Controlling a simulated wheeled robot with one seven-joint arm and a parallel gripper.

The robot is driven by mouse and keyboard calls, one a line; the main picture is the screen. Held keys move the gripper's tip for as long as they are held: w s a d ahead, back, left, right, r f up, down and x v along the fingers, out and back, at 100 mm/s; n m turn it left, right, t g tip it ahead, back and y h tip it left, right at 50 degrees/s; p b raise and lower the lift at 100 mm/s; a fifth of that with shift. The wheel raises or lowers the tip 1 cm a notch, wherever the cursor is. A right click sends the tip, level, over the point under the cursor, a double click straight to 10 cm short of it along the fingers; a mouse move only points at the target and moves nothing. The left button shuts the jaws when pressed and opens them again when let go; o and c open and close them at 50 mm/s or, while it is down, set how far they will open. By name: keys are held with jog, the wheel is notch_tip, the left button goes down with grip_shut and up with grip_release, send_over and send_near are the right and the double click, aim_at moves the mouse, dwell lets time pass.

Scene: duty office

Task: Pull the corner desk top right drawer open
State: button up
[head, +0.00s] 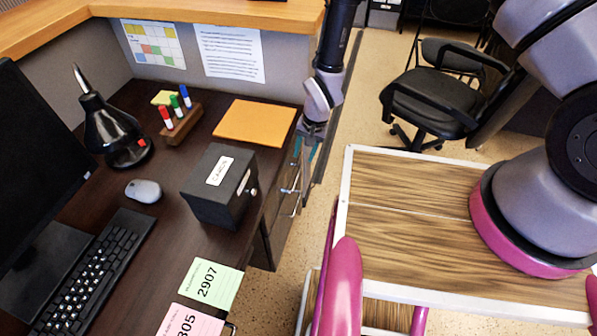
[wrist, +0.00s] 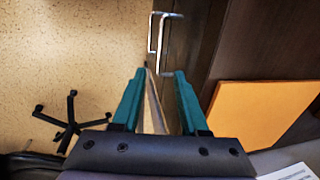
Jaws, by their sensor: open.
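The corner desk (head: 205,245) is dark wood and fills the left of the head view. Its drawer fronts (head: 276,212) face right below the desk edge, with silver bar handles (head: 291,189). My gripper (head: 304,165) points down beside the far end of these fronts, its teal fingers apart. In the wrist view my gripper (wrist: 160,74) is open, with silver handle metal (wrist: 152,35) just beyond the fingertips. A thin light-brown edge shows between the fingers; I cannot tell whether it belongs to the top right drawer. No grip on a handle shows.
An orange folder (head: 256,122) and black cash box (head: 220,185) lie near the desk edge. A wood-topped cart (head: 400,215) stands to the right. A black office chair (head: 430,100) stands behind. Speckled floor (head: 350,120) is clear beside the drawers.

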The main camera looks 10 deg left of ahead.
aim_at(297, 176)
jog(key=f, duration=0.3)
jog(key=a+f, duration=0.1)
jog(key=f, duration=0.2)
jog(key=a+f, duration=0.1)
jog(key=f, duration=0.3)
jog(key=shift+c, duration=0.3)
grip_shut()
dwell(1.0)
